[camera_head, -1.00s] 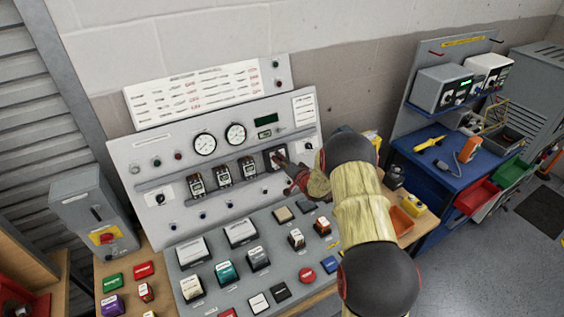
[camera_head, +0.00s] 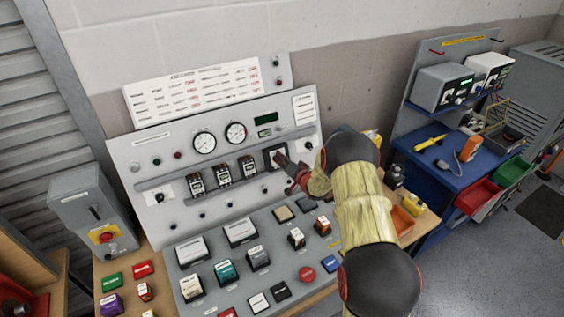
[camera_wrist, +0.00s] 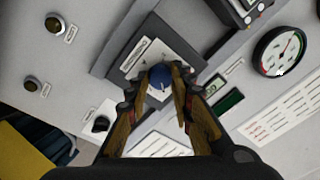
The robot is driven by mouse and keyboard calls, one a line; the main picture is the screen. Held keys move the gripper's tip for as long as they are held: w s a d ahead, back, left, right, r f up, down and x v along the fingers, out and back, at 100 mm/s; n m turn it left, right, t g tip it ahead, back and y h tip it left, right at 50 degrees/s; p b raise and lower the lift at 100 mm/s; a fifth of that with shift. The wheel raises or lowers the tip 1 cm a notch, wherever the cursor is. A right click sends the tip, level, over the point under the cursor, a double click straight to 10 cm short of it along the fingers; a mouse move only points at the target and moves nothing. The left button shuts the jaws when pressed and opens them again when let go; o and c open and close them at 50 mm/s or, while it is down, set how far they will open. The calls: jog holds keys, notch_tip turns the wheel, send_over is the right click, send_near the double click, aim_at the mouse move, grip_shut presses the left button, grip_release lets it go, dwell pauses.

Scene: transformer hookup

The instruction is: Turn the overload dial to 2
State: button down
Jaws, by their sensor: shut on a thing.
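The overload unit (camera_head: 271,153) is a dark-framed module at the right end of the rail on the upright panel. In the wrist view the module (camera_wrist: 135,64) shows a light face behind the fingers. Its blue dial (camera_wrist: 160,77) sits between my fingertips. My gripper (camera_wrist: 159,88) is shut on the dial, one finger on each side. In the head view my gripper (camera_head: 282,160) reaches the module from the right and covers part of it. The dial's scale and the number it points to cannot be read.
Several breaker-like modules (camera_head: 222,173) sit left of the overload unit on the rail. Two round gauges (camera_head: 204,143) are above. A small black knob (camera_wrist: 101,124) is close to my left finger in the wrist view. The sloped desk below holds several blocks and buttons.

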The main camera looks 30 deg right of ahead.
jog(key=shift+n+g+y+b, duration=0.25)
jog(key=shift+n+g+b, duration=0.25)
jog(key=shift+n+b, duration=5.65)
jog(key=shift+n+g+y+b, duration=0.4)
jog(key=shift+n+b, duration=2.15)
jog(key=shift+n, duration=7.1)
jog(key=c, duration=1.5)
grip_release()
jog(key=shift+r, duration=0.15)
jog(key=shift+c, duration=0.2)
